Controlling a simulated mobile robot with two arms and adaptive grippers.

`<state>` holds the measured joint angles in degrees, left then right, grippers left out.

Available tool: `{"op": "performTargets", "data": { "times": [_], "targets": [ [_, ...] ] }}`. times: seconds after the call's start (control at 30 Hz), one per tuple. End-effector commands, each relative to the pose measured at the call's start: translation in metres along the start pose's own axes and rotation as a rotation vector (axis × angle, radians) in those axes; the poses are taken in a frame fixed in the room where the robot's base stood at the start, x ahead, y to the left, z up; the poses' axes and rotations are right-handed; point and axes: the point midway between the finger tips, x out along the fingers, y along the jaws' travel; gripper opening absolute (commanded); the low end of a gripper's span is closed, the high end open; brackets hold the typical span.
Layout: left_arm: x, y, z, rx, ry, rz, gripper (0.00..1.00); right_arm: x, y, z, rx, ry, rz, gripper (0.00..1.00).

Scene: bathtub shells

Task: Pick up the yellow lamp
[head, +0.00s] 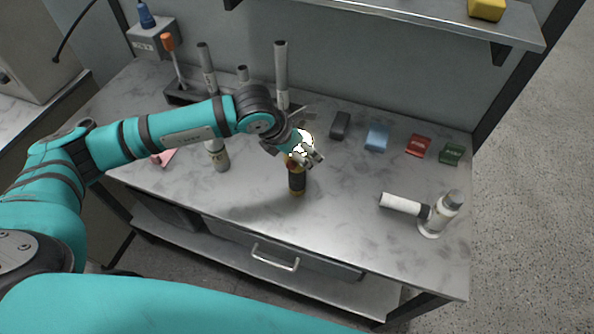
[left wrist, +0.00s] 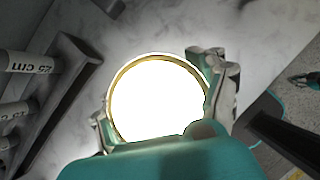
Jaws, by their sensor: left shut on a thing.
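The yellow lamp (head: 296,180) is a short upright cylinder with a dark band and a brightly lit top, at the middle of the bench in the head view. My left gripper (head: 305,156) comes from the upper left and is shut on its upper part. In the left wrist view the lamp (left wrist: 160,98) shows end-on as a glowing white disc with a yellow rim, with a finger on either side. I cannot tell whether its base touches the bench. My right gripper does not show clearly.
The marbled bench (head: 340,225) is clear in front of the lamp. Dark, blue, red and green blocks (head: 377,137) lie behind right. A white cylindrical device (head: 405,204) is at right. Upright tubes (head: 281,75) stand behind, below a shelf (head: 430,18).

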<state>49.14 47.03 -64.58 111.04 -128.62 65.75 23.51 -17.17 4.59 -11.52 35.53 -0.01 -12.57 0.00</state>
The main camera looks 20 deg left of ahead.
Motion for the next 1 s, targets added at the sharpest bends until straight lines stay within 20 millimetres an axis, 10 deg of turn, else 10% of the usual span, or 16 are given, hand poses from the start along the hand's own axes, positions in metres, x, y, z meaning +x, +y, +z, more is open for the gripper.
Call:
{"op": "performTargets", "data": {
  "times": [0.7, 1.0],
  "targets": [
    [-0.033, -0.001, 0.019, 0.002, -0.002, -0.002, 0.08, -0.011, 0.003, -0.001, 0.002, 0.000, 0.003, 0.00],
    [-0.061, -0.038, -0.031, 0.004, 0.000, -0.003, 0.08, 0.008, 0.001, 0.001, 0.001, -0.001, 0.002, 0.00]
  ]
}}
